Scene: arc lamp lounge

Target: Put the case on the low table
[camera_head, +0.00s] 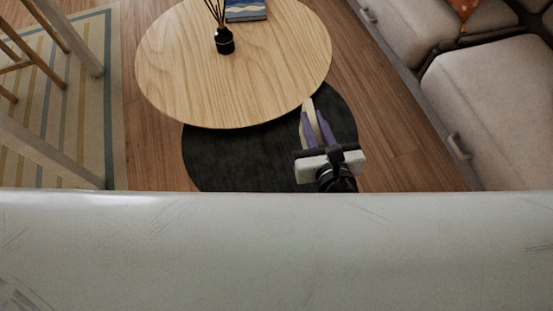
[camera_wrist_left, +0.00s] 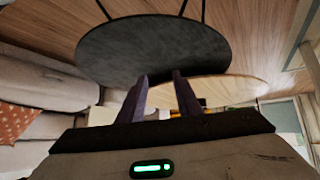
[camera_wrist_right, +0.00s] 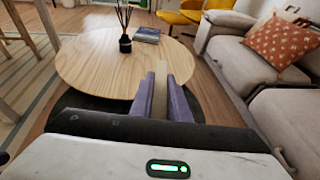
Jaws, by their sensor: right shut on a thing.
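My right gripper (camera_head: 318,128) is shut on a narrow cream-coloured thing, which I take to be the case (camera_head: 308,104). In the right wrist view, the case (camera_wrist_right: 161,76) shows edge-on between the purple fingers and sticks out past their tips. In the head view it appears over the black disc, near the front right edge of the round wooden table (camera_head: 190,85). I cannot tell its height. A round black table top (camera_head: 225,160) lies partly under the wooden one. My left gripper (camera_wrist_left: 161,88) has its fingers apart with nothing between them; it is outside the head view.
A black reed diffuser (camera_head: 225,42) and a blue book (camera_head: 245,10) stand at the wooden table's back. A beige sofa (camera_head: 490,90) is on the right. A wooden chair (camera_head: 75,40) and striped rug (camera_head: 110,130) are left. The table's front is clear.

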